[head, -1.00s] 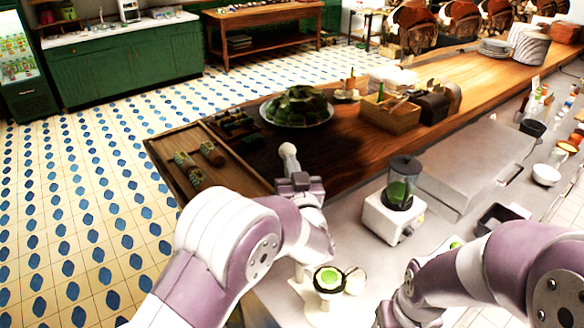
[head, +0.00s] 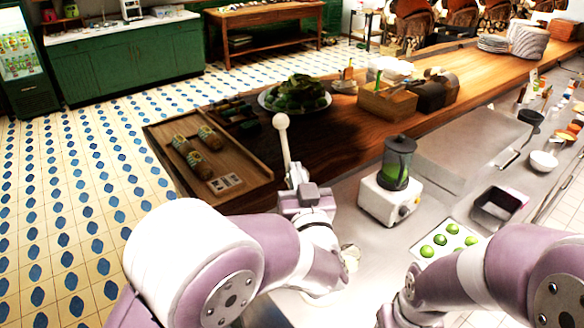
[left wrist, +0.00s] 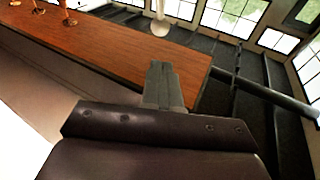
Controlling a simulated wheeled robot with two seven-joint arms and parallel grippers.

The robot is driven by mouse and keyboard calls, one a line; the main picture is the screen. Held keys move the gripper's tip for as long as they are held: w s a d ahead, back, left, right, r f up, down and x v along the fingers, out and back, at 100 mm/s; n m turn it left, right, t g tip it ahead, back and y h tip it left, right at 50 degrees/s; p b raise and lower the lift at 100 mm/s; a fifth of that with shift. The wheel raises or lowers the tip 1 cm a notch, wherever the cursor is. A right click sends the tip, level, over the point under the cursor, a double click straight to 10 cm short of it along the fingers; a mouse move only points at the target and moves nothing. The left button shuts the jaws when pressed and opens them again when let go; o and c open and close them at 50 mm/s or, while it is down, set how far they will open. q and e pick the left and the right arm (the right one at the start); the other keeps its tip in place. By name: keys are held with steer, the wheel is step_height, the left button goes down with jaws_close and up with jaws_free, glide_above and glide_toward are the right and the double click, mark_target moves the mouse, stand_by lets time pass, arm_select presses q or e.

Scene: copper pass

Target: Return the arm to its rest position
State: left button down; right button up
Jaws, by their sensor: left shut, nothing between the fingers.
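My left gripper (head: 296,176) points away from me over the near edge of the wooden counter (head: 345,135). Its grey fingers are together with nothing between them. In the left wrist view the same closed fingers (left wrist: 163,85) show, with a brown wooden surface beyond. A white rod with a round knob (head: 282,122) rises just past the fingertips in the head view. I cannot tell whether it touches them. My left arm comes in from the lower left. My right arm shows at the lower right, but its gripper is out of view.
A wooden tray (head: 240,192) with rolls lies left of the gripper. A blender (head: 395,175) stands to the right, near a tray of limes (head: 425,247) and a dark bin (head: 500,203). A plate of greens (head: 268,102) and a wooden box (head: 385,105) stand behind. The tiled floor is clear at left.

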arm_select(q)
steer(key=s+d+f+m+g+h, duration=0.25)
steer(key=f+g+h, duration=0.2)
steer(key=f, duration=0.35)
steer(key=s+d+f+m+g+h, duration=0.25)
steer(key=s+f+g, duration=0.2)
steer(key=f, duration=0.35)
steer(key=s+a+f+n+g+y+b, duration=0.1)
steer(key=s+a+f+g, duration=0.2)
steer(key=s+a, duration=0.4)
steer(key=s+a+f+n+g+y+b, duration=0.1)
steer(key=s+a+f+g, duration=0.3)
steer(key=a, duration=1.2)
steer(key=shift+s+n+g+y+b, duration=0.4)
steer(key=shift+s+n+g+b, duration=0.5)
steer(key=shift+s, duration=1.35)
